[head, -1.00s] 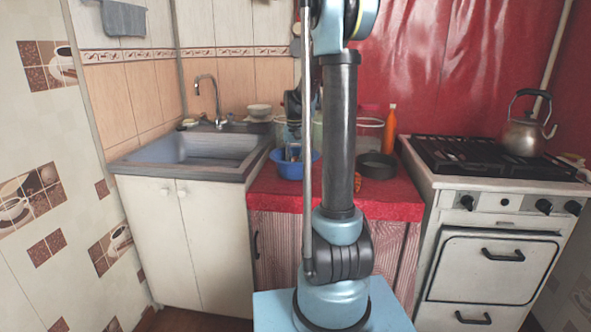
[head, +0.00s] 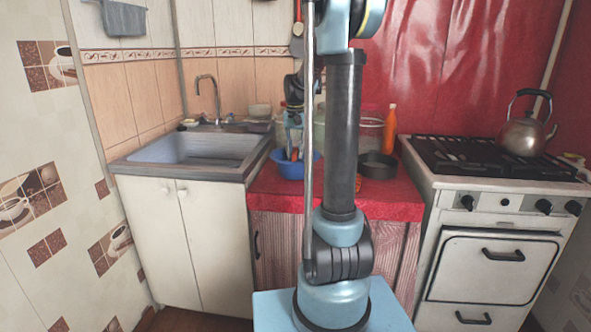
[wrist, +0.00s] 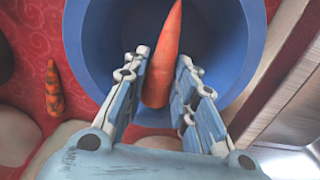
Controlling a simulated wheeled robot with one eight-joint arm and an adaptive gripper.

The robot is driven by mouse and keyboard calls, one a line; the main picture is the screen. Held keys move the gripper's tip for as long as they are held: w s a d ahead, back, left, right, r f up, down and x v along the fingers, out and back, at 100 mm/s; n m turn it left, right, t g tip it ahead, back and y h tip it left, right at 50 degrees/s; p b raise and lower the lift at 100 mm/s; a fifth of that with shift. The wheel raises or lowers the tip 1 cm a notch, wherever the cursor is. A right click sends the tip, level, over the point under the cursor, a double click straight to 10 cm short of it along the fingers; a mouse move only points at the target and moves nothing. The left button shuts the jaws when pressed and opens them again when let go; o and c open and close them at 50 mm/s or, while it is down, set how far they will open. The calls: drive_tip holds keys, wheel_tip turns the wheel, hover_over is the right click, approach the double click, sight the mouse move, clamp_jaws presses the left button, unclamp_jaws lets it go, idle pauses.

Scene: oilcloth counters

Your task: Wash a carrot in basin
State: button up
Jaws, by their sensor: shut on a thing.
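My gripper (wrist: 160,80) is shut on an orange carrot (wrist: 166,48), with the carrot between its two pale blue fingers in the wrist view. The round blue basin (wrist: 73,50) lies behind the carrot there. In the head view my gripper (head: 293,135) is above the blue basin (head: 285,170), and the carrot tip (head: 294,154) shows at rim height. Whether the carrot touches the basin or any water cannot be told. A second carrot (wrist: 54,88) lies on the red cloth beside the basin. It also shows partly behind my arm in the head view (head: 358,182).
The sink (head: 195,150) with its tap is left of the basin. A dark round pan (head: 378,166), an orange bottle (head: 390,130) and glass jars stand to the right and behind. The stove (head: 480,155) with a kettle (head: 525,135) is at far right.

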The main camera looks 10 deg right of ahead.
sight(295, 151)
drive_tip(key=shift+r, duration=2.95)
drive_tip(key=shift+r, duration=2)
drive_tip(key=shift+s, duration=0.1)
